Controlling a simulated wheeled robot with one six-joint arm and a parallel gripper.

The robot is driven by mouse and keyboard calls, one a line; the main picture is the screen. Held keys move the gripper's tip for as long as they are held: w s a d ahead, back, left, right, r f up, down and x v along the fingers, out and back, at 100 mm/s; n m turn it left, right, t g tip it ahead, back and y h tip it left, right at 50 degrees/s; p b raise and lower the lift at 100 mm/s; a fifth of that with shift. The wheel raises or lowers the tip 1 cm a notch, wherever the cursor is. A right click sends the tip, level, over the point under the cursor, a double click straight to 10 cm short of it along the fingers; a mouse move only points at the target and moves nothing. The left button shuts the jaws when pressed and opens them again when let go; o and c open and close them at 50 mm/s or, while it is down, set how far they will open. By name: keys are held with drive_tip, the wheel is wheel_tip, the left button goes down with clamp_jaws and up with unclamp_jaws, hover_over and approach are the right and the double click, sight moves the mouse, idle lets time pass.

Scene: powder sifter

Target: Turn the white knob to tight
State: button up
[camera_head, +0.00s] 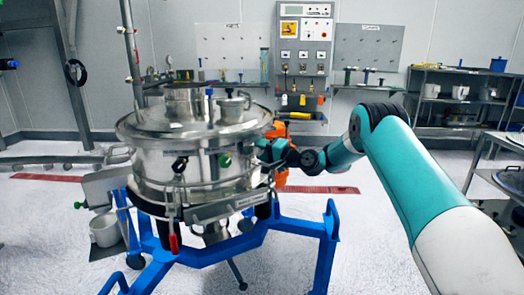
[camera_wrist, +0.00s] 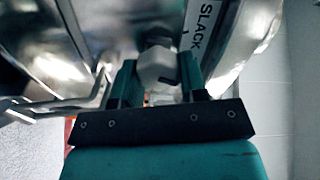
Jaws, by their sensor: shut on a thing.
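The white knob (camera_wrist: 157,66) sits between the two teal fingers of my gripper (camera_wrist: 158,78) in the wrist view. My gripper is shut on it. A white label reading "SLACK" (camera_wrist: 207,20) is just beyond the right finger. In the head view my gripper (camera_head: 264,150) reaches the right side of the round steel sifter (camera_head: 160,170). The knob cannot be made out in the head view.
A blue frame (camera_head: 255,236) carries the sifter. A metal clamp lever (camera_wrist: 75,103) lies left of my gripper in the wrist view. A shelf unit (camera_head: 455,100) stands at the back right. The pale floor in front is mostly clear.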

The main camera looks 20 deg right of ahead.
drive_tip(key=shift+d, duration=0.1)
drive_tip(key=o, duration=0.9)
drive_tip(key=b+v, duration=0.3)
drive_tip(key=v, duration=1.4)
drive_tip(key=shift+s, duration=0.2)
